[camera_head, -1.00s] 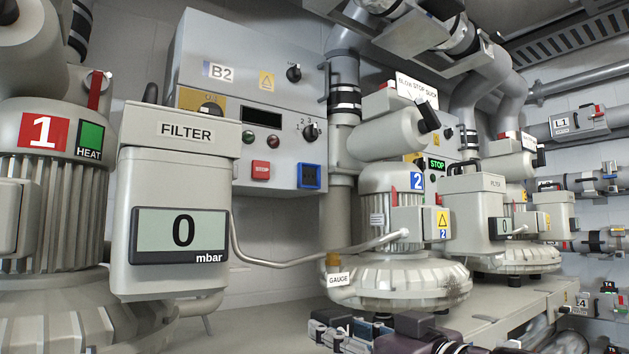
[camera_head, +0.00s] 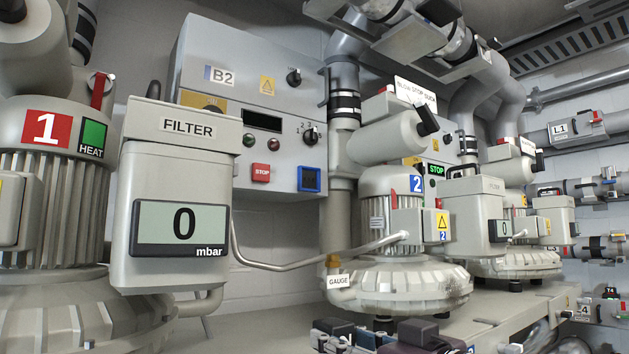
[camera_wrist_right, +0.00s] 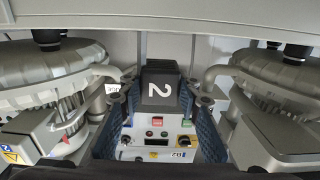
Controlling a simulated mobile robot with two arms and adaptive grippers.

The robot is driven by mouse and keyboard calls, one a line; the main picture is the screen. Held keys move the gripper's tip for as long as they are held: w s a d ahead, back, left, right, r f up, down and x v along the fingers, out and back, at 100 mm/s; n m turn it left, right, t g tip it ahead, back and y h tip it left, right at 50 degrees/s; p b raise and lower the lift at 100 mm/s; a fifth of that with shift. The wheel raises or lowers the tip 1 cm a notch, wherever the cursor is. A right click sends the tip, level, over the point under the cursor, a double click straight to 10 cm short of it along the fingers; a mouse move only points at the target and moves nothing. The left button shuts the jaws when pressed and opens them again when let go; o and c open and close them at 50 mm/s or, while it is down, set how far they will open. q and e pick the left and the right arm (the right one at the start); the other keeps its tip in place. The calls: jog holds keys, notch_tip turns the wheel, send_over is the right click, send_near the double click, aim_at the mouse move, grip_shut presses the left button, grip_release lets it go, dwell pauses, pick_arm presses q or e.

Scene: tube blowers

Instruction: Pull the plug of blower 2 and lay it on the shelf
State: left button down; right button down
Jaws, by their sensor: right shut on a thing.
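In the right wrist view a black plug (camera_wrist_right: 160,88) with a white 2 sits between the two fingers of my right gripper (camera_wrist_right: 161,100), which is shut on it. Blower 2 (camera_head: 392,285) stands upright on the grey shelf (camera_head: 265,332) in the head view. In the head view only dark parts of my right gripper (camera_head: 400,338) show at the bottom edge, in front of and below blower 2. I cannot make out the plug there. Whether the plug touches anything is not clear. My left gripper is not in view.
Blower 1 (camera_head: 45,210) and its filter box (camera_head: 170,190) reading 0 mbar fill the left. The B2 panel (camera_head: 240,140) is behind. A gauge pipe (camera_head: 290,266) runs to blower 2. Another blower (camera_head: 515,262) stands to the right. Bare shelf shows left of blower 2.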

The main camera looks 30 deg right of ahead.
pick_arm(q)
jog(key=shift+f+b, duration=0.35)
jog(key=shift+b, duration=0.1)
pick_arm(e)
jog(key=shift+s+d+f, duration=0.1)
jog(key=shift+d+f, duration=0.05)
jog(key=shift+f, duration=0.4)
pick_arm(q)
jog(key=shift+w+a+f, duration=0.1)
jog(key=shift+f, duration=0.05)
pick_arm(e)
jog(key=shift+d+f, duration=0.1)
jog(key=shift+f, duration=0.15)
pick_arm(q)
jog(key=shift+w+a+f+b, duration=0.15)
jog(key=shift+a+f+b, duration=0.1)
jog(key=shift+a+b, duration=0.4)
pick_arm(e)
jog(key=shift+s+d+f, duration=0.1)
jog(key=shift+d+f, duration=0.05)
jog(key=shift+f, duration=0.35)
pick_arm(q)
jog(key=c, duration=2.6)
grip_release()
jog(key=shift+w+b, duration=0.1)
jog(key=shift+b, duration=0.25)
pick_arm(e)
jog(key=shift+f, duration=0.2)
